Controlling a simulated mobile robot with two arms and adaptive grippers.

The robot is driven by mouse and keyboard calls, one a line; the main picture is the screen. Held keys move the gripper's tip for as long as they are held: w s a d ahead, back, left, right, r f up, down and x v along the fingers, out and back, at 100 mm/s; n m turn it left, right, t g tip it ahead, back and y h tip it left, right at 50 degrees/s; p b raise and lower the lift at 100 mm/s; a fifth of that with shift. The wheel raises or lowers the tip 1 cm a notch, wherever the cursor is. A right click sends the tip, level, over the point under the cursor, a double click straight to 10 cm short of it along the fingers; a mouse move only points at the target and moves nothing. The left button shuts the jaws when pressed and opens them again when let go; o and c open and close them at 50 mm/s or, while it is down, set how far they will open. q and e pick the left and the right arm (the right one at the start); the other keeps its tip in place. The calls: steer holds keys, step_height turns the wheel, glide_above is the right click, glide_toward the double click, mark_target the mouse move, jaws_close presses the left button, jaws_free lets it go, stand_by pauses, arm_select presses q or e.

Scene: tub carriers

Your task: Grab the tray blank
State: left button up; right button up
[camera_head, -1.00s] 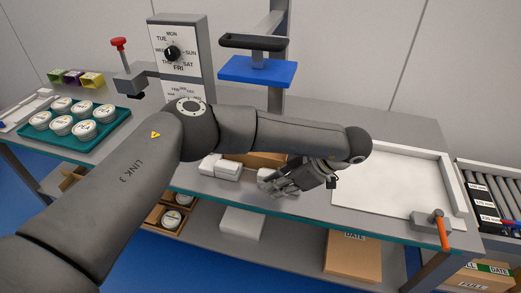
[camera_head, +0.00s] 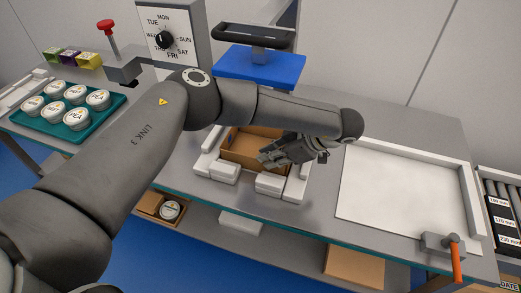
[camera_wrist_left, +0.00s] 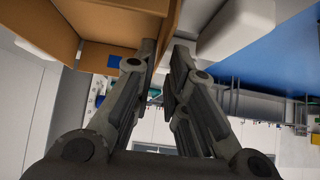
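The tray blank is an open brown cardboard tray (camera_head: 243,150) seated between white blocks on the grey bench. My left gripper (camera_head: 268,158) is at its right front part, fingers pointing left and partly covering its wall. In the left wrist view the cardboard (camera_wrist_left: 110,22) fills the upper left. The two fingers of my left gripper (camera_wrist_left: 165,50) stand a narrow gap apart, with a strip of cardboard wall showing between their tips. Whether both fingers touch the wall cannot be told. My right gripper is out of view.
White blocks (camera_head: 224,173) surround the tray closely. A blue plate (camera_head: 262,66) on a post hangs behind it. A teal tray (camera_head: 76,135) of round tubs is at left. A white framed board (camera_head: 400,190) with an orange-handled clamp (camera_head: 455,258) lies at right.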

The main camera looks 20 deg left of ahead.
mark_target(253, 160)
arm_select(q)
steer(key=shift+a+f, duration=0.35)
steer(key=shift+a, duration=0.1)
steer(key=shift+w+a+f, duration=0.15)
steer(key=shift+a+f, duration=0.1)
steer(key=shift+a, duration=0.05)
steer(key=p+x, duration=0.2)
steer(key=x, duration=0.2)
steer(key=shift+a+r+p, duration=0.25)
steer(key=shift+a+p, duration=0.1)
steer(key=shift+p, duration=0.05)
steer(key=shift+a+f, duration=0.2)
steer(key=shift+f, duration=0.15)
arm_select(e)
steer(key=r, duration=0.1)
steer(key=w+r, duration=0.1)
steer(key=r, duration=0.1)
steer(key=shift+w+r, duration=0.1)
arm_select(q)
steer(key=shift+c, duration=0.3)
steer(key=shift+d, duration=0.1)
steer(key=shift+c, duration=1.1)
jaws_close()
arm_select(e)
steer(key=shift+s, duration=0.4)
arm_select(q)
steer(key=shift+r, duration=0.2)
